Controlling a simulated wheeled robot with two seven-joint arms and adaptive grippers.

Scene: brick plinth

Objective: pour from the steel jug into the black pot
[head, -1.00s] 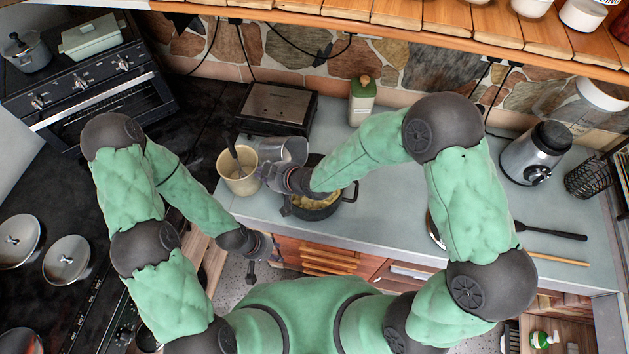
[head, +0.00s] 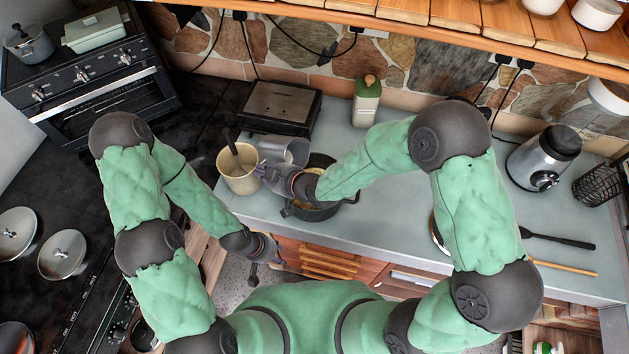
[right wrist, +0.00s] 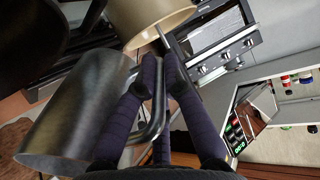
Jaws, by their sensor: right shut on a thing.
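The steel jug (head: 294,150) is at the left of the counter, beside the beige container and just behind the black pot. My right gripper (head: 266,174) is shut on its handle; the right wrist view shows the fingers (right wrist: 165,82) around the handle bar, with the jug's steel body (right wrist: 75,112) to the left. I cannot tell whether the jug touches the counter. The black pot (head: 322,214) sits near the counter's front edge, partly hidden under my right wrist, with yellowish contents. My left gripper (head: 270,262) is empty, with fingers apart, in front of the counter's edge.
The beige container (head: 238,182) with a utensil stands close left of the jug; it also shows in the right wrist view (right wrist: 150,18). A grill (head: 279,106) and a bottle (head: 367,102) stand behind. A blender (head: 540,160) is far right. The counter's middle is fairly clear.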

